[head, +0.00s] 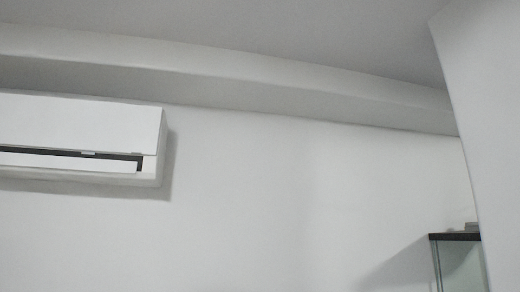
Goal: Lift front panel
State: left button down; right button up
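A white wall-mounted air unit (80,140) is at the left of the head view, cut off by the left edge. Its smooth front panel (75,122) sits down over the upper front. A dark slot (139,163) runs below the panel's lower edge, with a white flap (70,162) under it. The unit casts a shadow on the wall to its right. Neither of my grippers shows in this view.
The white wall (270,200) is bare right of the unit. A ledge (250,85) runs above it under the grey ceiling (250,25). A dark-topped glass cabinet (455,262) stands at lower right, beside a large pale surface (485,120) along the right edge.

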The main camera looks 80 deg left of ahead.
aim_at(28, 120)
jog(key=u, duration=4.05)
jog(key=i+z, duration=0.1)
jog(key=z, duration=0.95)
jog(key=i+j+z, duration=0.15)
jog(key=j+z, duration=0.75)
jog(key=i+j, duration=0.05)
